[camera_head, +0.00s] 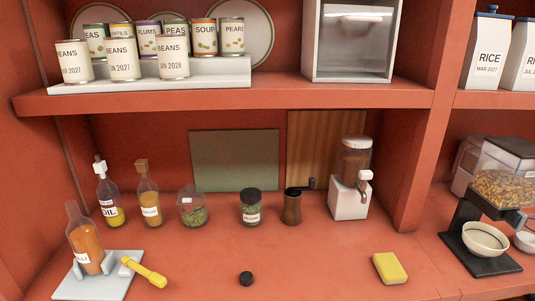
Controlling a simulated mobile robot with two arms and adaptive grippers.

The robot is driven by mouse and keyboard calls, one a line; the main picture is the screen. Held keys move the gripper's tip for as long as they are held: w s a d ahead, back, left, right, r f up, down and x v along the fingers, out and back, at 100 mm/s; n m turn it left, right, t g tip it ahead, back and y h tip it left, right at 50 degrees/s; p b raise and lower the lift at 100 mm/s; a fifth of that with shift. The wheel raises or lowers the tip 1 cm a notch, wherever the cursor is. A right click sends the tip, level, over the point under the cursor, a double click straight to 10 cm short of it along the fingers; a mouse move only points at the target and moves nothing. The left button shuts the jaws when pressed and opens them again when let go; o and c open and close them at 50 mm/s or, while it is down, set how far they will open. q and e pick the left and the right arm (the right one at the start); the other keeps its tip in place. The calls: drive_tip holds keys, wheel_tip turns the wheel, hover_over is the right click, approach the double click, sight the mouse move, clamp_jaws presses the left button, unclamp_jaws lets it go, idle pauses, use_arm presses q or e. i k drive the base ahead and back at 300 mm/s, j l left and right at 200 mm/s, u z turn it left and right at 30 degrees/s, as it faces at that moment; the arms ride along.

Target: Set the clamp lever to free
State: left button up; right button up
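A yellow clamp lever (145,272) sticks out to the lower right from a white block at the front left of the counter. The block sits on a pale grey base plate (98,287). A bottle with orange-brown contents (86,240) stands upright in the holder on this plate, beside the lever. I cannot make out the lever's position markings. Neither of my grippers shows in the head view.
A small black knob or ball (246,278) and a yellow sponge (390,268) lie on the counter. Behind stand an oil bottle (109,200), jars and a grinder (292,207). A shelf with cans (150,88) overhangs. The front middle is mostly clear.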

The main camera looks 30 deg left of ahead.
sight(158, 280)
drive_tip(key=u, duration=1.85)
